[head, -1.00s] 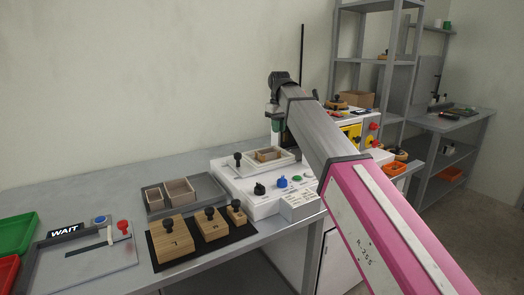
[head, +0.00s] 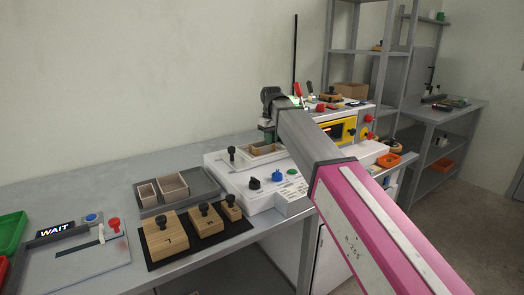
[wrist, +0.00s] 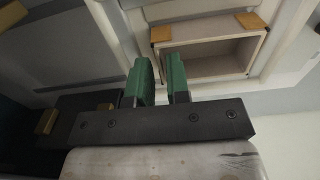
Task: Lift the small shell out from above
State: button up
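A shallow, open wooden shell (wrist: 212,57), which appears to be the small shell, sits in the white recess of the bench machine. It has orange-brown corner pieces, and it shows partly in the head view (head: 262,149). My gripper (wrist: 162,85) has its two green fingers a short gap apart, at the shell's near left corner. I cannot tell whether the fingers touch or straddle its wall. In the head view my gripper (head: 267,135) points down above the recess, partly hidden by my arm.
A grey tray (head: 203,193) holds two other open shells. Knobbed wooden blocks (head: 165,240) stand on a black mat in front. The white machine (head: 240,190) carries black, blue and green knobs. A black-knobbed lever (head: 232,153) stands left of the recess. A yellow-fronted device (head: 342,132) is behind right.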

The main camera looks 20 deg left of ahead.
notch_tip(320, 180, down, 2)
grip_shut()
jog(key=shift+r, duration=0.1)
